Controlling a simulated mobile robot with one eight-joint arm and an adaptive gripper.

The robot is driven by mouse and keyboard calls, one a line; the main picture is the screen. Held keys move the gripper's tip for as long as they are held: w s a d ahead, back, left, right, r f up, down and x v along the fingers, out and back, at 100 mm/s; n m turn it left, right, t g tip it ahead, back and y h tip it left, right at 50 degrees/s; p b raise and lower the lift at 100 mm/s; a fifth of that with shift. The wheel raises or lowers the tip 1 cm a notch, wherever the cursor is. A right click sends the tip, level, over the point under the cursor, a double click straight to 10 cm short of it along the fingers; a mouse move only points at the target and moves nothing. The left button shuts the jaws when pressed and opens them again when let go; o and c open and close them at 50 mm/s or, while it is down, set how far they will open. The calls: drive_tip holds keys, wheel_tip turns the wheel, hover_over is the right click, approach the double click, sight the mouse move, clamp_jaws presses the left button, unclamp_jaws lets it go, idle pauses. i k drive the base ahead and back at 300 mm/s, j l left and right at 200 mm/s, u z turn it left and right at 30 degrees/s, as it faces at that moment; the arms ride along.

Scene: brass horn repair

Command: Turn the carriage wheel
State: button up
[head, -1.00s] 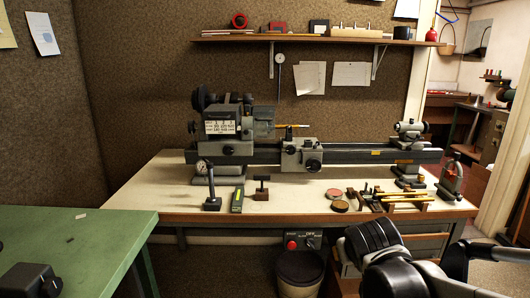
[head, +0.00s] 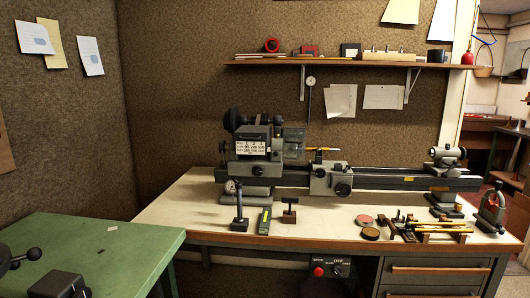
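The lathe stands on the cream-topped workbench (head: 160,215), with its dark bed (head: 400,180) running to the right. Its grey headstock (head: 250,165) is at the left end and a tailstock (head: 446,160) at the right end. The carriage (head: 325,178) sits on the bed just right of the headstock. The carriage wheel (head: 342,189), small, round and dark, is on the carriage's front face. Nothing covers it, but its turn angle is too small to read. My gripper is not in view.
A green bench (head: 120,245) fills the lower left, with a dark device (head: 65,285) on it. A dial-gauge stand (head: 239,212), round tins (head: 370,233) and brass tools (head: 440,229) stand along the workbench front. A shelf (head: 350,64) hangs above. Drawers (head: 435,270) are below.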

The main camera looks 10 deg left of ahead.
sight(342, 190)
drive_tip(key=i+l, duration=0.1)
drive_tip(key=i, duration=0.35)
drive_tip(key=i+l, duration=0.1)
drive_tip(key=i, duration=0.35)
